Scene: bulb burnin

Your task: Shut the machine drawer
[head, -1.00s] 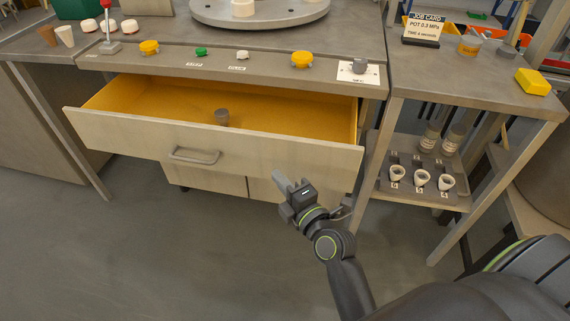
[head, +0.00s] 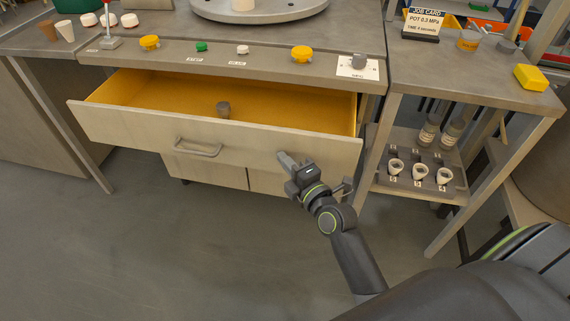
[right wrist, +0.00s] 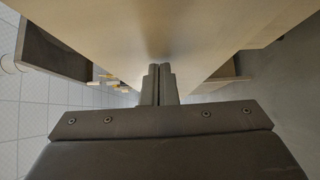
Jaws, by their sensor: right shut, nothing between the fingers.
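The machine drawer (head: 130,127) stands open under the workbench, showing its yellow inside. My right gripper (head: 283,158) is shut and empty, at the drawer front to the right of the handle. In the right wrist view the shut fingers (right wrist: 159,72) point at a pale wooden surface; I cannot tell whether they touch it. My left gripper is not in view.
To the right a side table (head: 470,75) holds a job card and a yellow block, with a shelf of small cups (head: 419,172) below. The floor in front is clear.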

